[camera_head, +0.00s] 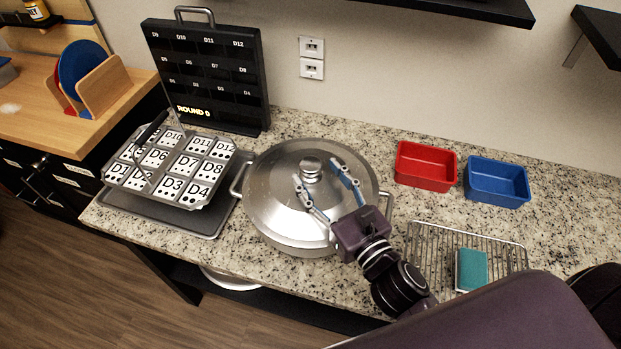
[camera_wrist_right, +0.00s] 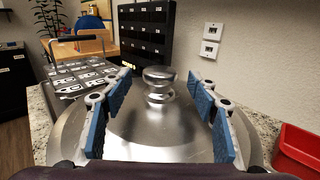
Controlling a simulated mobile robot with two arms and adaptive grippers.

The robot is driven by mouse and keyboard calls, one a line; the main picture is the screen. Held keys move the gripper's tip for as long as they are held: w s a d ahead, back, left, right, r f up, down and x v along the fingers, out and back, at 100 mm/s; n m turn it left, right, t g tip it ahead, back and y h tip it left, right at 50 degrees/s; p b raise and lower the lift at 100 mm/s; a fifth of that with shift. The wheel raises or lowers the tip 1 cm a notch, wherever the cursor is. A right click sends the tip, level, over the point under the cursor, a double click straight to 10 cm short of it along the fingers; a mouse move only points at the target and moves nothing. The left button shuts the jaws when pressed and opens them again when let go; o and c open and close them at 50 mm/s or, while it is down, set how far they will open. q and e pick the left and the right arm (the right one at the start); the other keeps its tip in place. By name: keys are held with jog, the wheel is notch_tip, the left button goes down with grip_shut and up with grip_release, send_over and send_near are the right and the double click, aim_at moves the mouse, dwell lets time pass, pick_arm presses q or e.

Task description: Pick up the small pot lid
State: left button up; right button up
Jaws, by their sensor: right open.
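A round silver lid (camera_head: 275,195) with a knob (camera_head: 311,168) on top covers the large stockpot (camera_head: 290,246) on the counter. It is the only pot lid I make out. My right gripper (camera_head: 317,172) is open above the lid, with its fingers pointing at the knob. In the right wrist view the lid (camera_wrist_right: 155,125) fills the lower middle, and the knob (camera_wrist_right: 158,82) stands between and beyond the two blue-padded fingers (camera_wrist_right: 162,98), apart from both. My left gripper is not in view.
A red bin (camera_head: 426,166) and a blue bin (camera_head: 497,182) stand to the right. A wire rack (camera_head: 425,262) with a teal sponge (camera_head: 471,270) lies at the front right. A tray of numbered cards (camera_head: 205,193) and a black board (camera_head: 208,75) are to the left.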

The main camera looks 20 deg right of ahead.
jog(key=w, duration=0.1)
jog(key=w+p, duration=0.1)
jog(key=shift+w+a+r, duration=0.2)
jog(key=shift+w+r, duration=0.1)
jog(key=shift+w+a+f, duration=0.1)
jog(key=shift+w+a, duration=0.1)
jog(key=shift+w, duration=0.35)
grip_shut()
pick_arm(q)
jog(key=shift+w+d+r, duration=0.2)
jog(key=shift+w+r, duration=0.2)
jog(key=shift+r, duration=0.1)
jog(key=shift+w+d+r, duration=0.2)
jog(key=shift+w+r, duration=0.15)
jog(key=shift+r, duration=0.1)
